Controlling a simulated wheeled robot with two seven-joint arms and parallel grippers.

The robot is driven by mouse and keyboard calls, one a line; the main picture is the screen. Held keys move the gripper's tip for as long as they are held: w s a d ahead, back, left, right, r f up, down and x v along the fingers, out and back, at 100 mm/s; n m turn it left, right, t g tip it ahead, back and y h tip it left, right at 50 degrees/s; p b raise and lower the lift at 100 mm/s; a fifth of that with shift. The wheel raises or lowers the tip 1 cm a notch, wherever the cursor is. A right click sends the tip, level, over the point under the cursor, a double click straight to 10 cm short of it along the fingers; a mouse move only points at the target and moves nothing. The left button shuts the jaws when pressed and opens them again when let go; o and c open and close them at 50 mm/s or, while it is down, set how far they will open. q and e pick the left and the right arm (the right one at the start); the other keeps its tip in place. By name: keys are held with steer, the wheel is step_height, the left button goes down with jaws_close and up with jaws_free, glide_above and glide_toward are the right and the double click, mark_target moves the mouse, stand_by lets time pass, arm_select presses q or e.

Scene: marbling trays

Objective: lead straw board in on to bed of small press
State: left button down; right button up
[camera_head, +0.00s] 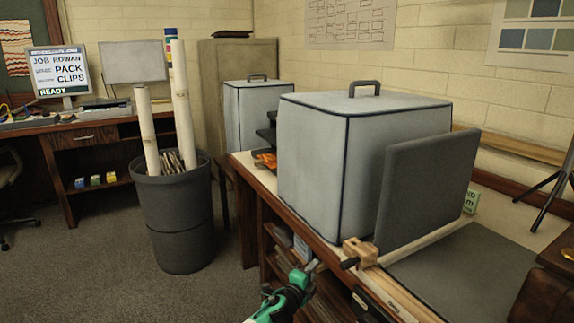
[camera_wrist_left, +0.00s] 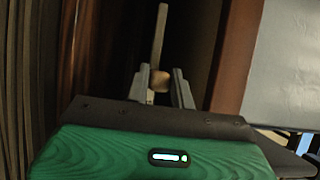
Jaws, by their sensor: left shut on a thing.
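My left gripper (camera_head: 312,267) is low in front of the bench, left of a wooden block with a dark knob (camera_head: 358,252). In the left wrist view its two grey fingers (camera_wrist_left: 160,84) close on a small tan piece (camera_wrist_left: 160,75). A narrow tan strip (camera_wrist_left: 158,35) rises beyond it; I cannot tell whether these are the straw board. No straw board shows clearly in the head view. I cannot make out the small press; a dark piece of equipment (camera_head: 267,132) is partly hidden behind a large grey covered box (camera_head: 330,160). My right gripper is not in view.
A dark grey panel (camera_head: 425,185) stands upright against the big box. A flat dark surface (camera_head: 480,272) lies to its right. A second covered box (camera_head: 255,110) stands farther back. A dark bin (camera_head: 180,220) with rolled tubes stands on the floor, left of the bench.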

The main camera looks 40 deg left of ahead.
arm_select(q)
steer(key=shift+r, duration=0.1)
stand_by(0.7)
steer(key=c, duration=1.9)
jaws_free()
jaws_close()
